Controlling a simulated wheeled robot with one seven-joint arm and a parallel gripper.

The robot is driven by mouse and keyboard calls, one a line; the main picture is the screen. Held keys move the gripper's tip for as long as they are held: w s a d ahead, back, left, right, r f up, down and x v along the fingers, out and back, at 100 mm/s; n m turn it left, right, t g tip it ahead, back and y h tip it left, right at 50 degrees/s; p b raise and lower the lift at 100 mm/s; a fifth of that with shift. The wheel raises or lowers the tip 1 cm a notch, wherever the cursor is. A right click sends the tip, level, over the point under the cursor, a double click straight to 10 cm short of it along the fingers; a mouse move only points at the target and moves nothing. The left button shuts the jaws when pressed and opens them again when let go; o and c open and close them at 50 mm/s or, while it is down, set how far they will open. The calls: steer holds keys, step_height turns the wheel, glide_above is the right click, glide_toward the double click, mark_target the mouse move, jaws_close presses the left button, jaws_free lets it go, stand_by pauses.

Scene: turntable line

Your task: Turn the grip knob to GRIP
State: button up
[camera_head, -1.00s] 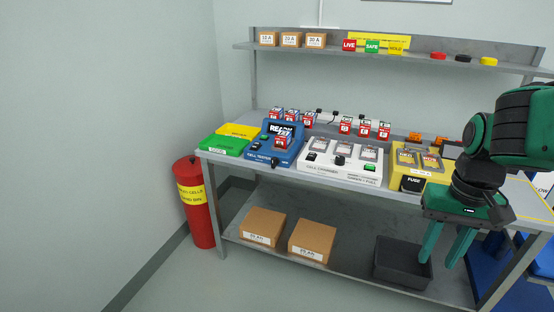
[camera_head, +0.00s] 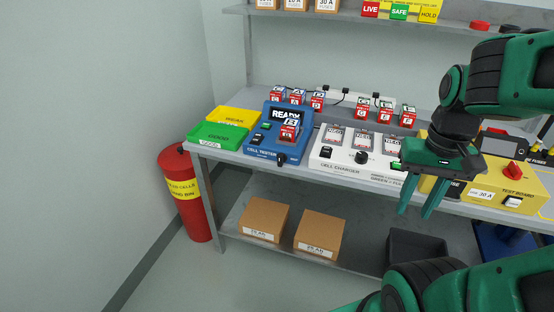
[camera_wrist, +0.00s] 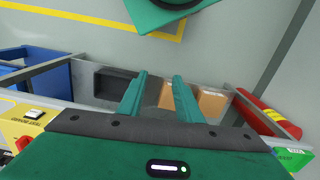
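No knob in view has a readable GRIP label, so I cannot tell which is the grip knob. A red knob (camera_head: 515,171) sits on the yellow test board (camera_head: 529,190) at the right. A black knob (camera_head: 361,157) is on the white cell charger (camera_head: 334,163), and another dark knob (camera_head: 281,159) is on the blue cell tester (camera_head: 262,141). My gripper (camera_head: 418,208) hangs in front of the bench, fingers down and apart, with nothing between them. It covers part of the charger and test board. The wrist view also shows the spread, empty fingers (camera_wrist: 159,78).
Green (camera_head: 212,139) and yellow (camera_head: 238,119) trays lie at the bench's left end. Several red-labelled cells stand behind the devices. A red bin (camera_head: 190,215) stands left of the bench. Boxes (camera_head: 264,219) and a dark tub (camera_head: 403,243) are on the lower shelf.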

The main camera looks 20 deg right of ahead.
steer(key=w+a+f+n+g+h, duration=0.2)
steer(key=w+f+n+h, duration=0.2)
steer(key=w+f+n, duration=0.6)
steer(key=n+t+h, duration=0.7)
steer(key=n+t, duration=1)
steer(key=n, duration=0.8)
glide_toward(279, 160)
steer(key=x, duration=0.9)
steer(key=shift+w+d, duration=0.1)
steer(key=shift+d, duration=0.05)
